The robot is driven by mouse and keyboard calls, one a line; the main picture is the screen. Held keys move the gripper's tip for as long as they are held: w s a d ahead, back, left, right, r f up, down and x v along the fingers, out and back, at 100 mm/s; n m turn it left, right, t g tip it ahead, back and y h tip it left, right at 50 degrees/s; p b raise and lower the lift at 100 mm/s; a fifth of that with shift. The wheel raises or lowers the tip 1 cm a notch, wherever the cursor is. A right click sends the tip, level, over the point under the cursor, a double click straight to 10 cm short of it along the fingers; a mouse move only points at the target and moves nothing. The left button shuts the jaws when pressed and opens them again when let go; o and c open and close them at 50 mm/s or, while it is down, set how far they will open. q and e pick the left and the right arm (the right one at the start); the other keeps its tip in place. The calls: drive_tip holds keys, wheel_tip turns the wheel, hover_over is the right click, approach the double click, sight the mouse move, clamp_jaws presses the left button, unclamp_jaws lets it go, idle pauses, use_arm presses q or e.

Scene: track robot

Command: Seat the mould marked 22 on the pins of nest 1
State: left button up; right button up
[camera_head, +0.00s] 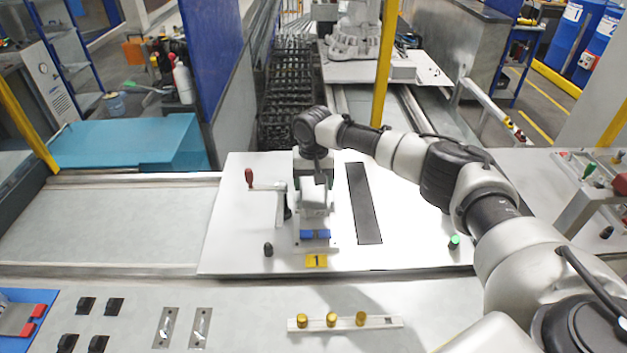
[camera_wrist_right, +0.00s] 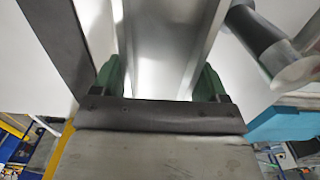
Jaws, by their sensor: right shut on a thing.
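My right gripper (camera_head: 313,172) points down over the nest area on the white plate, and its green fingers are shut on a grey metal mould (camera_head: 314,203). In the right wrist view the gripper (camera_wrist_right: 159,82) has one green finger on each side of the grey metal mould (camera_wrist_right: 158,45). No mark 22 can be read on it. A yellow label 1 (camera_head: 316,261) marks nest 1, just in front of two blue blocks (camera_head: 314,234). The nest's pins are hidden, and I cannot tell whether the mould touches the nest. My left gripper is not in view.
A clamp with a red-knobbed lever (camera_head: 249,178) stands close left of the mould. A dark strip (camera_head: 364,203) lies to its right. A black knob (camera_head: 268,250) and a green button (camera_head: 454,241) are on the plate. A rail with brass knobs (camera_head: 346,322) lies in front.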

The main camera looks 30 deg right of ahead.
drive_tip(key=shift+f, duration=0.45)
idle(0.3)
drive_tip(key=o, duration=1.2)
drive_tip(key=shift+o, duration=1)
drive_tip(key=shift+s+f, duration=0.1)
drive_tip(key=shift+s, duration=0.05)
drive_tip(key=shift+r+b, duration=0.35)
drive_tip(key=shift+r, duration=0.15)
wheel_tip(320, 180, up, 10)
drive_tip(key=b, duration=0.2)
drive_tip(key=shift+b, duration=0.3)
